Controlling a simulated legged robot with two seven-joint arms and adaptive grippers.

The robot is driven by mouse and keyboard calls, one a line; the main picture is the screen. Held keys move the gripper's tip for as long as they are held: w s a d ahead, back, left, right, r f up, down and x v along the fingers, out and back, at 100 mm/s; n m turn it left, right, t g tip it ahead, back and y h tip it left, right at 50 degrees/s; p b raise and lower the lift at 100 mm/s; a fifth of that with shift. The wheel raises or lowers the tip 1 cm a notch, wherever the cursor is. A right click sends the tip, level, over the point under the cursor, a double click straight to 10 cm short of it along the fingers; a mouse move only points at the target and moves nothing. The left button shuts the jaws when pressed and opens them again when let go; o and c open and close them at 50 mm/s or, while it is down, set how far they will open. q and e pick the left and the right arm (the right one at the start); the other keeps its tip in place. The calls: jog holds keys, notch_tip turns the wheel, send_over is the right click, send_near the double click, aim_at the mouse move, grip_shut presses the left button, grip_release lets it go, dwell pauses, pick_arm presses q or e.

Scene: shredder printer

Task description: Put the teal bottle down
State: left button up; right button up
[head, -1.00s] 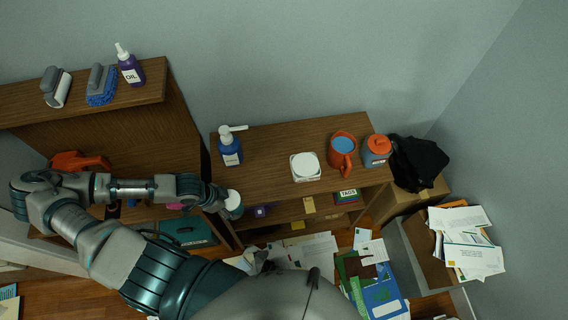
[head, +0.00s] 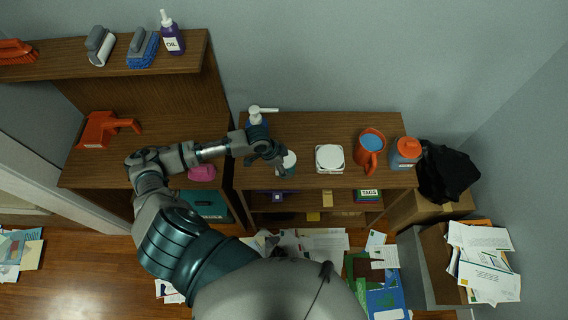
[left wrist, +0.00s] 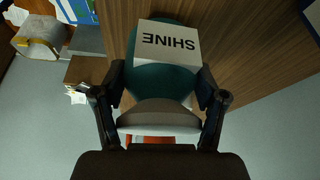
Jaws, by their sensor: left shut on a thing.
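The teal bottle (left wrist: 165,73) shows in the left wrist view with a white label reading SHINE and a pale cap. My left gripper (left wrist: 160,108) is shut around its upper part, a finger on each side. In the head view my left gripper (head: 279,158) holds the bottle, whose pale cap (head: 289,160) shows, over the wooden shelf top (head: 312,124). It is between the blue pump bottle and a white square container. Its base is hidden there, so I cannot tell whether it touches the wood. My right gripper is not in view.
The blue pump bottle (head: 256,119) stands behind my gripper. The white container (head: 329,158), an orange mug (head: 370,150) and an orange-lidded jar (head: 405,151) stand to the right. Papers (head: 312,243) lie on the floor below. Bare wood shows behind the container.

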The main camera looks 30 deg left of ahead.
pick_arm(q)
jog(key=shift+w+a, duration=0.1)
jog(key=shift+a+f, duration=0.1)
jog(key=shift+a, duration=0.05)
jog(key=o, duration=1.5)
jog(key=shift+a, duration=0.2)
jog(key=shift+c, duration=0.2)
jog(key=shift+o, duration=0.8)
jog(key=shift+a+f, duration=0.1)
jog(key=shift+a, duration=0.05)
jog(key=shift+d+r, duration=0.2)
jog(key=shift+r, duration=0.4)
jog(key=v, duration=0.3)
jog(key=shift+s+r+p, duration=0.2)
jog(key=shift+p, duration=0.15)
jog(key=v, duration=0.7)
jog(key=shift+a+r+p, duration=0.25)
jog(key=shift+a+p, duration=0.05)
jog(key=shift+p, duration=0.1)
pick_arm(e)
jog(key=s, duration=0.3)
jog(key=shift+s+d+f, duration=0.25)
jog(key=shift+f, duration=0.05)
